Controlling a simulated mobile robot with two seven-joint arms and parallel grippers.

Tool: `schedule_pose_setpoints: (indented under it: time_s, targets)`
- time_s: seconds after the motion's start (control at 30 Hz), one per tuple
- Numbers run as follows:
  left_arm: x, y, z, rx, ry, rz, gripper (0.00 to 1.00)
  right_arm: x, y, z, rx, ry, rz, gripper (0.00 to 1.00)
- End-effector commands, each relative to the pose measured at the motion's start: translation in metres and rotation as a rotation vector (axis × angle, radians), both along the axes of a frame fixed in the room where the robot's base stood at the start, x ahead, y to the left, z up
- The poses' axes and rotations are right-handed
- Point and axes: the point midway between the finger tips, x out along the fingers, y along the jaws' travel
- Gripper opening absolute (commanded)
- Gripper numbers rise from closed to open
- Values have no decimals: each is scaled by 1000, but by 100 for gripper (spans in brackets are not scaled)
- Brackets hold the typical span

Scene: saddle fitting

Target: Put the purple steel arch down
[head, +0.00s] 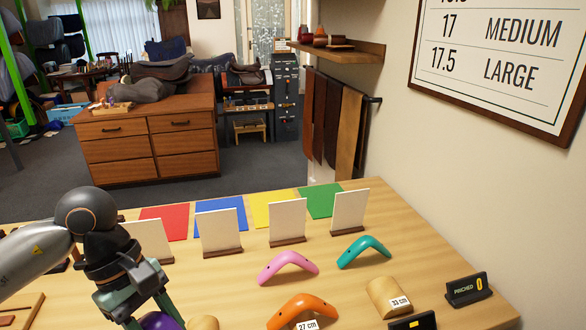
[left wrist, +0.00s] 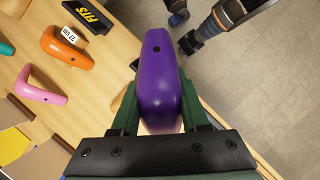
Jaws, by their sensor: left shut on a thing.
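My left gripper (head: 150,307) is at the bottom left of the head view, over the near part of the table. It is shut on the purple steel arch (head: 160,321), of which only the top shows there. In the left wrist view the purple arch (left wrist: 158,65) fills the middle, gripped between the two green fingers of my left gripper (left wrist: 158,100). One dark hole shows near its far end. That end reaches past the table edge in this view, with floor behind it. Its height above the table is unclear. My right gripper is not seen.
A pink arch (head: 288,266), a teal arch (head: 363,252) and an orange arch (head: 302,310) stand on the wooden table (head: 420,275). Several white upright boards (head: 287,221) stand before coloured mats (head: 321,200). A wooden block (head: 385,297) and a black "PINCHED" sign (head: 466,289) are at right.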

Motion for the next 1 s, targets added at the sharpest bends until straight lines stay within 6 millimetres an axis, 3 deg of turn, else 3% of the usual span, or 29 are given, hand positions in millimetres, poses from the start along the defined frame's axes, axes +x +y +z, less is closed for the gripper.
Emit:
schedule_pose_setpoints:
  time_s: [0.4, 0.6, 0.8, 1.0]
  targets:
    - [19, 13, -38, 1, 1, -716, 0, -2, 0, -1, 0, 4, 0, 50]
    - [23, 19, -50, 1, -1, -970, 0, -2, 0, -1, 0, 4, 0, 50]
    - [25, 22, -55, 0, -2, -1076, 0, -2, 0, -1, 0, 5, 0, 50]
    - [24, 20, -55, -1, -4, -1070, 0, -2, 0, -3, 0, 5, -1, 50]
